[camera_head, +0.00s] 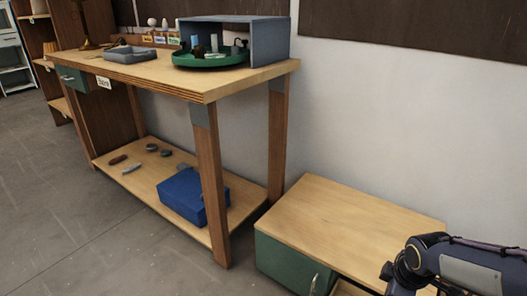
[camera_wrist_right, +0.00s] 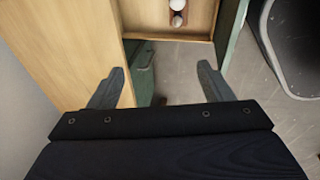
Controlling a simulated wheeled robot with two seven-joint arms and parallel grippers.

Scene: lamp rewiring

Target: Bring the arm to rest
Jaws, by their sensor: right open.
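My right arm (camera_head: 455,262) comes in at the lower right of the head view, over the low wooden cabinet (camera_head: 350,215); its gripper is outside that view. In the right wrist view my right gripper (camera_wrist_right: 160,68) is open, with its two fingers wide apart and nothing between them. Beyond the fingers are a wooden surface (camera_wrist_right: 65,45), a green panel (camera_wrist_right: 143,68) and an open wooden compartment (camera_wrist_right: 150,18). Pale rounded items (camera_wrist_right: 177,5) lie in the compartment. My left gripper is not in view.
A workbench (camera_head: 130,69) holds a green round tray (camera_head: 205,60), a grey open box (camera_head: 262,42) and a grey-blue tray (camera_head: 130,54). A blue case (camera_head: 190,195) and several small items lie on its lower shelf. The floor (camera_head: 60,200) in front is clear.

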